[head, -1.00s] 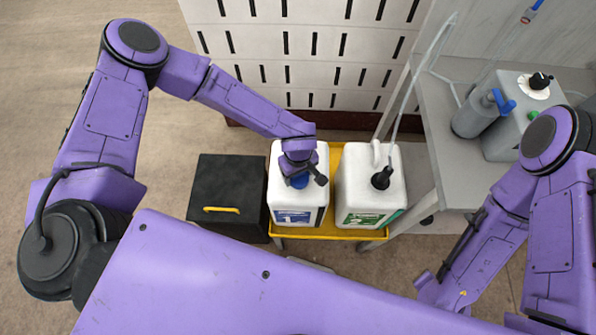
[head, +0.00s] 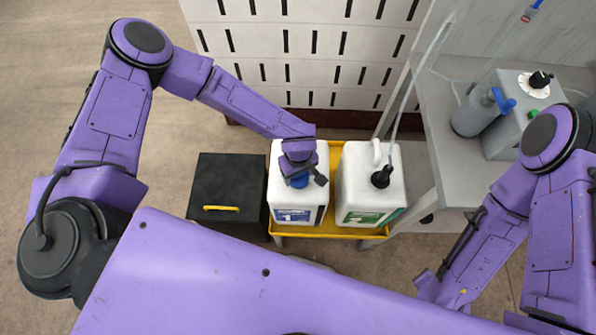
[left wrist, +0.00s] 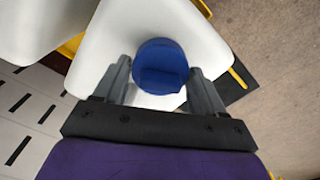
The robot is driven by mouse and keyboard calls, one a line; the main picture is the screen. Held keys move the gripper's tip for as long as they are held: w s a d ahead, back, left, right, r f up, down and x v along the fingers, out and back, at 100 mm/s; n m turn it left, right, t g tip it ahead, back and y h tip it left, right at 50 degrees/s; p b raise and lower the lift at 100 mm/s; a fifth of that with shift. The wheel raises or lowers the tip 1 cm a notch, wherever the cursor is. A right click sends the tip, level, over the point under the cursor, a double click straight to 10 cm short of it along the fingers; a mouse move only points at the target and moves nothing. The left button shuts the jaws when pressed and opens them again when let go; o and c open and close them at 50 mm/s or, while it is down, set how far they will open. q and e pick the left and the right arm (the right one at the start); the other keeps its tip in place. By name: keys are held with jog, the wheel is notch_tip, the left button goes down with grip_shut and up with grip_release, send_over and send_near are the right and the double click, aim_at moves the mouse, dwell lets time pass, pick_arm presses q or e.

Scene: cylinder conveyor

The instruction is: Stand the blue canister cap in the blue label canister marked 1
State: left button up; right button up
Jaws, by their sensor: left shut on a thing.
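The blue label canister marked 1 (head: 281,235) is white and stands upright at the left of the yellow tray. My left gripper (head: 298,181) is over its top and is shut on the blue canister cap (head: 291,187). In the left wrist view the round cap (left wrist: 161,62) sits between the two grey fingers, with the white canister top (left wrist: 107,48) behind it. I cannot tell whether the cap touches the canister, and the opening is hidden. The fingers of my right gripper do not show; my right forearm is at the lower right.
A green label canister (head: 368,170) with a black cap and hose stands just right on the yellow tray (head: 330,231). A black box (head: 226,184) with a yellow handle stands left. A slotted white panel (head: 300,60) is behind; a grey bench (head: 455,170) is right.

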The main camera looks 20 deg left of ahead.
pick_arm(q)
jog(key=shift+f, duration=0.2)
dwell(0.3)
jog(key=o, duration=1.2)
notch_tip(320, 180, up, 11)
jog(key=shift+f+b, duration=0.2)
jog(key=shift+b, duration=0.4)
